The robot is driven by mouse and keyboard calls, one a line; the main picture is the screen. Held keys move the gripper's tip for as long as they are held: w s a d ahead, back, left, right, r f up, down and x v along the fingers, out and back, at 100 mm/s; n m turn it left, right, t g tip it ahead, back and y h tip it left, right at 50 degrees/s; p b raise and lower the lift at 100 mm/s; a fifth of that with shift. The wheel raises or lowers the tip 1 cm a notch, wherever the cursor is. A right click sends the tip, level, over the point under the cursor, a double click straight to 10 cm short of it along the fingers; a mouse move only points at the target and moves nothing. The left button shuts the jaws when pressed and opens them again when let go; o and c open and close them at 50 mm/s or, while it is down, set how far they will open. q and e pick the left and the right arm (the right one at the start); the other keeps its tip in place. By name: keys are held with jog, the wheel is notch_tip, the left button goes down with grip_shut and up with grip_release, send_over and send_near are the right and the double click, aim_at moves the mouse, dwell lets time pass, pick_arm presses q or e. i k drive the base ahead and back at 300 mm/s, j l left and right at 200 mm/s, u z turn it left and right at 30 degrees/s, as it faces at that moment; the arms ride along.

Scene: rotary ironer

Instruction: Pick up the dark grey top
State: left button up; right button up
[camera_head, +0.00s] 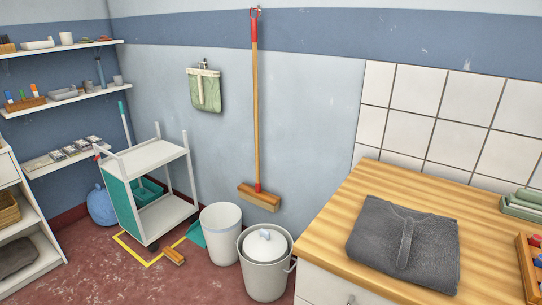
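The dark grey top (380,238) lies folded on the wooden worktop (327,223) at the right. It lies flat near the front left of the worktop, with a placket strip running down its middle. Neither of my grippers shows in the head view.
Green stacked items (523,203) and a wooden tray (526,262) with coloured things stand right of the top. A lidded grey bucket (265,275) and a white bin (221,240) stand left of the counter. A white trolley (152,157) and a broom (257,110) are further back.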

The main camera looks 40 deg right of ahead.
aim_at(399, 242)
jog(key=i, duration=0.75)
jog(key=i+z, duration=0.15)
jog(key=i, duration=0.6)
jog(key=i+j, duration=0.2)
jog(key=i, duration=0.55)
jog(key=i+z, duration=0.2)
jog(key=z, duration=2.3)
